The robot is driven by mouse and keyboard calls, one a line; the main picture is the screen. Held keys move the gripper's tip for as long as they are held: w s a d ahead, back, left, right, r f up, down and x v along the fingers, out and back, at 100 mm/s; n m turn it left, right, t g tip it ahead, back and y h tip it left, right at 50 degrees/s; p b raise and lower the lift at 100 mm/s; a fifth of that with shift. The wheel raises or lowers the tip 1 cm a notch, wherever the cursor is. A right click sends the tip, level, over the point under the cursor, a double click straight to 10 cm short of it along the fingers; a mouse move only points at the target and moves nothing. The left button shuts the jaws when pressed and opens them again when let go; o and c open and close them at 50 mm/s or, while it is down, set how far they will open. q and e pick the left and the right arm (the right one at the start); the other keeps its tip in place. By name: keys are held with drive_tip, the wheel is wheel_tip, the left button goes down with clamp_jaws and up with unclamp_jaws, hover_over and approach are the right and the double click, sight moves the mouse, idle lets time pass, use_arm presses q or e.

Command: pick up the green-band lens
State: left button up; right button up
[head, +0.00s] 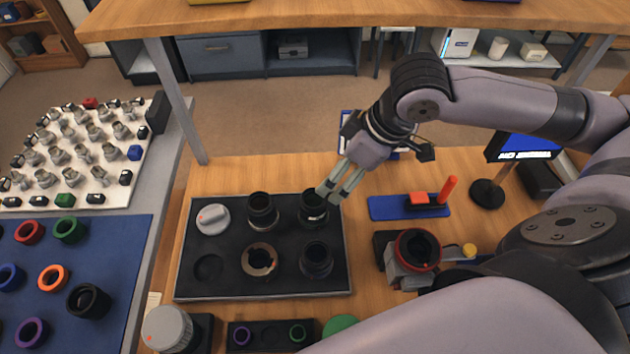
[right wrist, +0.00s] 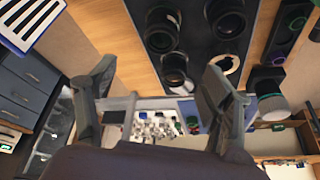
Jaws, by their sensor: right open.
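A dark lens (head: 313,208) stands upright at the back right of the black tray (head: 222,285). It seems to carry a thin green band, partly covered by my fingers; it also shows near the top of the right wrist view (right wrist: 162,30). My right gripper (head: 331,192) is open and empty, its fingertips above and just beside this lens. Whether they touch it I cannot tell. In the right wrist view the open fingers (right wrist: 160,72) lie to either side, with the lens beyond them. My left gripper is not in view.
The tray also holds dark lenses (head: 262,211) (head: 316,260), a tan-ringed lens (head: 259,261) and a silver cap (head: 213,219). A red-ringed device (head: 417,250) and a blue mat with an orange tool (head: 409,207) stand to the right. Coloured rings lie on a blue mat (head: 110,250) at left.

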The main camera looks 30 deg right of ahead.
approach(315, 199)
wheel_tip(315, 199, down, 2)
drive_tip(key=x, duration=0.6)
drive_tip(key=shift+w+a+f, duration=0.1)
drive_tip(key=shift+w+a, duration=0.05)
drive_tip(key=shift+w, duration=0.25)
drive_tip(key=shift+w+a+f, duration=0.1)
drive_tip(key=shift+a+f, duration=0.05)
drive_tip(key=shift+f, duration=0.2)
drive_tip(key=x, duration=0.5)
drive_tip(key=shift+w+a+r, duration=0.1)
drive_tip(key=shift+w, duration=0.05)
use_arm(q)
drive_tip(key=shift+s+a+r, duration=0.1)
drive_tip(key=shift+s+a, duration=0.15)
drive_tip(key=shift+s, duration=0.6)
use_arm(e)
drive_tip(key=shift+c, duration=0.4)
drive_tip(key=c, duration=1.5)
